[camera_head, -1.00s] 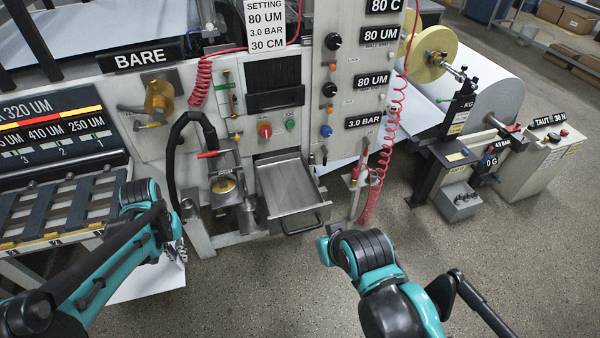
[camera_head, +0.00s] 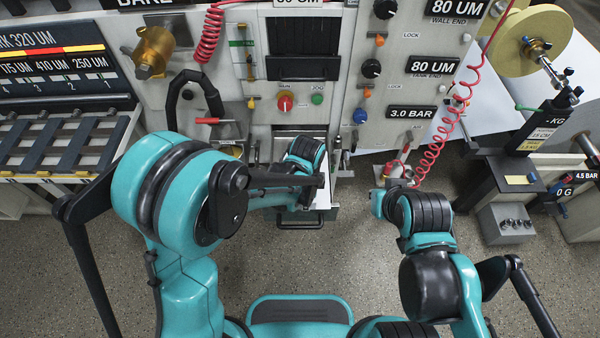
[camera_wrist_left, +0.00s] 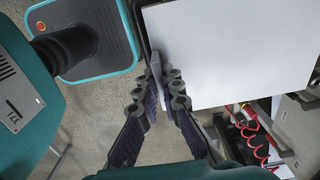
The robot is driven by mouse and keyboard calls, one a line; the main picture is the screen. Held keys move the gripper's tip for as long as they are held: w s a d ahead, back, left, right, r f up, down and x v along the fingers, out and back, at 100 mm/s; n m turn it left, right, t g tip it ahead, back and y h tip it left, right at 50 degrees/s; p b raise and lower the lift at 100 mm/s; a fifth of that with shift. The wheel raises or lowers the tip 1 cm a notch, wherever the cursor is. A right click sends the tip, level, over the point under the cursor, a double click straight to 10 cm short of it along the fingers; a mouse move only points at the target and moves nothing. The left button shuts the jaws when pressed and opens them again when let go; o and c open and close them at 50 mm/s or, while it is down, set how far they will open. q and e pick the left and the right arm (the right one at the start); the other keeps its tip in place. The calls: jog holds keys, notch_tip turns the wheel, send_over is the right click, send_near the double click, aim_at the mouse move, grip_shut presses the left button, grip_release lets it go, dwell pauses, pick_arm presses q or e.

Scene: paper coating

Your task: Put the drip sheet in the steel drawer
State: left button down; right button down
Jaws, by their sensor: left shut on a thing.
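The drip sheet is a white, flat sheet that fills the upper right of the left wrist view (camera_wrist_left: 235,50). My left gripper (camera_wrist_left: 160,75) is shut on its edge there. In the head view my left arm reaches over the open steel drawer (camera_head: 304,220), whose front handle shows below the arm. A white strip of the sheet (camera_head: 322,194) shows beside my wrist, over the drawer. My arm hides most of the drawer, the sheet and the fingers, so I cannot tell whether the sheet touches the drawer floor.
The machine panel with a red knob (camera_head: 285,103) stands right behind the drawer. A coiled red hose (camera_head: 441,150) hangs to the drawer's right, near my right arm. A slatted rack (camera_head: 50,145) is at left. The floor in front is clear.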

pick_arm(q)
jog(key=w+f+b, duration=0.1)
jog(key=w+f, duration=0.1)
jog(key=w, duration=0.1)
jog(key=w+a+f+b, duration=0.1)
jog(key=w+f, duration=0.1)
jog(key=w, duration=0.1)
jog(key=w+f+b, duration=0.1)
jog(key=w+f, duration=0.1)
jog(key=w, duration=0.2)
jog(key=shift+w+a+f, duration=0.1)
jog(key=shift+a+f, duration=0.1)
jog(key=shift+a, duration=0.1)
jog(key=shift+f+b, duration=1.05)
jog(key=shift+f, duration=0.85)
jog(key=shift+f, duration=0.2)
jog(key=c, duration=1.7)
grip_release()
